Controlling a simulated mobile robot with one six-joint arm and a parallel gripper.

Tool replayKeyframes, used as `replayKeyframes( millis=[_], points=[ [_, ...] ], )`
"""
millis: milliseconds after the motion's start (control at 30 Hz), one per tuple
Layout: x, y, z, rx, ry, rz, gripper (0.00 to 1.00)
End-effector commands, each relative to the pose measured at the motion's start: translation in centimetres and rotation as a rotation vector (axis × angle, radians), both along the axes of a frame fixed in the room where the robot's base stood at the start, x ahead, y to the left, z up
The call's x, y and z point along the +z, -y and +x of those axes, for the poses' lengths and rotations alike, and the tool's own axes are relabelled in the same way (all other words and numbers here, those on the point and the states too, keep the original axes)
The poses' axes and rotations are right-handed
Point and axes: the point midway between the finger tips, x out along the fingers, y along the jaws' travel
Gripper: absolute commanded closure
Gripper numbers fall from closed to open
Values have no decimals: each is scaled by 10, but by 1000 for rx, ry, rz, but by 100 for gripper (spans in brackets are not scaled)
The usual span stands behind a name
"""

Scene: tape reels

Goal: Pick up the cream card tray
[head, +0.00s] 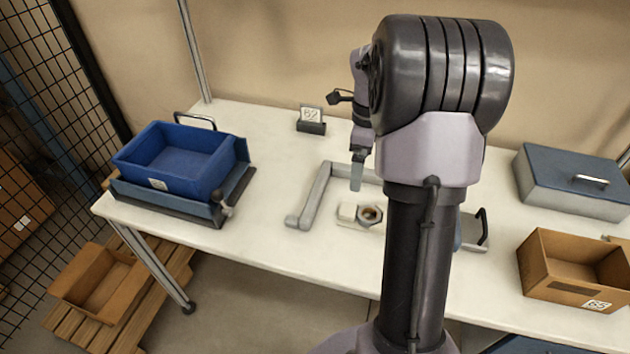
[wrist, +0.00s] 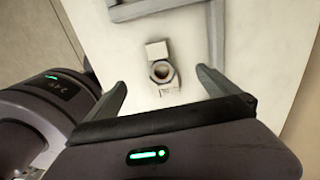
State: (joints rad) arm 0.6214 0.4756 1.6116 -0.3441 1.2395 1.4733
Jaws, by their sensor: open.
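The cream card tray (head: 357,226) lies on the white table, left of my arm's column in the head view. A small white block and a ring-shaped reel (head: 370,214) with a brown centre sit in it. In the wrist view the tray (wrist: 171,90) shows ahead, in the gap between the fingers, with the reel (wrist: 161,71) and the white block (wrist: 157,50). My gripper (wrist: 160,84) is open and empty. In the head view my gripper (head: 356,180) hangs above the table, behind the tray and apart from it.
A grey angled frame (head: 312,195) lies close behind and left of the tray. A blue bin (head: 175,160) stands at the left, a grey-blue lidded box (head: 575,182) and a cardboard box (head: 565,280) at the right. A small labelled stand (head: 311,120) is at the back.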

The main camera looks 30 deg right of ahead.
Motion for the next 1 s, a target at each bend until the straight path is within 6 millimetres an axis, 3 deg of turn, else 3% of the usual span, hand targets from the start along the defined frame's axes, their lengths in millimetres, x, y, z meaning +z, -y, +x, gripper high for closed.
replayKeyframes(
  millis=[200,333,567,800,1000],
  points=[
    [-71,-1,-1,-2,-4,3,0],
    [-103,-2,0,0,-2,2,0],
    [-126,-3,0,1,0,1,0],
    [-171,-8,1,2,-1,2,0],
    [-170,-7,1,2,0,1,0]
  ],
)
